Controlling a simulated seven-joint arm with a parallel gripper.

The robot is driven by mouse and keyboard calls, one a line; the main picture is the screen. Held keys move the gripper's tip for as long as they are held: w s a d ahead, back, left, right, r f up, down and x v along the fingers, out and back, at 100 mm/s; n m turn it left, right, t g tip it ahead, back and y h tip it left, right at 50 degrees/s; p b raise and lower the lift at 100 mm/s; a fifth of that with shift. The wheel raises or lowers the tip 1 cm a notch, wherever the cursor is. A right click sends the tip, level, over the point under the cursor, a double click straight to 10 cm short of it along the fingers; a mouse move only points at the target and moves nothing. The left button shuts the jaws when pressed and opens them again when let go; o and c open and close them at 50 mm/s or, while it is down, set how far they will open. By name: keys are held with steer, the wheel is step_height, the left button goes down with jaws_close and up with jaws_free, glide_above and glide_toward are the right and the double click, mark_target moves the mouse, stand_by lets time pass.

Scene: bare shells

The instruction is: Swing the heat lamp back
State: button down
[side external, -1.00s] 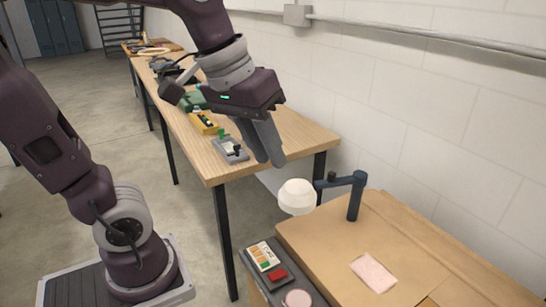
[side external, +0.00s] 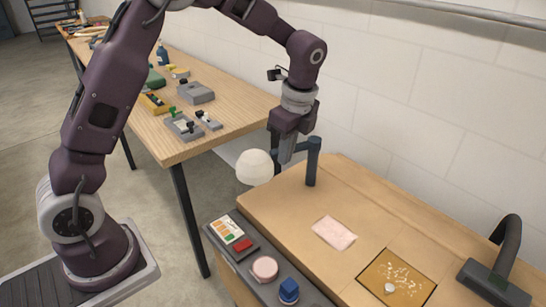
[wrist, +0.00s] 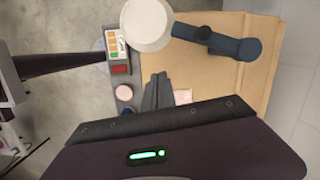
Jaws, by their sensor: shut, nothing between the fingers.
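The heat lamp has a round white shade (side external: 254,167) on a dark blue arm and post (side external: 312,165). The post stands near the back edge of the tan board (side external: 290,205), and the shade hangs out past the board's left edge. In the wrist view the shade (wrist: 146,24) is at the top, with the blue arm and post (wrist: 235,45) to its right. My gripper (side external: 287,152) is shut and empty, pointing down close by the lamp arm. In the wrist view its fingertips (wrist: 158,78) appear below the shade, apart from it. Depth and contact are unclear in the side view.
A grey panel with a label card (side external: 227,230), red button (side external: 243,245), pink disc (side external: 265,268) and blue knob (side external: 289,290) runs along the board's front-left. A pink sheet (side external: 334,232), a speckled square (side external: 408,280) and a black hooked stand (side external: 495,275) are on the right.

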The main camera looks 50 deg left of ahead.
mark_target(260, 151)
steer(key=a+f, duration=0.1)
steer(key=a, duration=0.1)
steer(key=a+f, duration=0.1)
steer(key=f, duration=0.1)
steer(key=shift+s+a+f, duration=0.1)
steer(key=shift+s+a, duration=0.25)
steer(key=a+m, duration=0.1)
steer(key=a, duration=0.1)
steer(key=a+m, duration=0.1)
steer(key=a, duration=0.1)
steer(key=w+a+m, duration=0.1)
steer(key=a, duration=0.1)
steer(key=shift+m+t, duration=0.4)
steer(key=shift+w+a, duration=0.15)
steer(key=shift+a, duration=0.1)
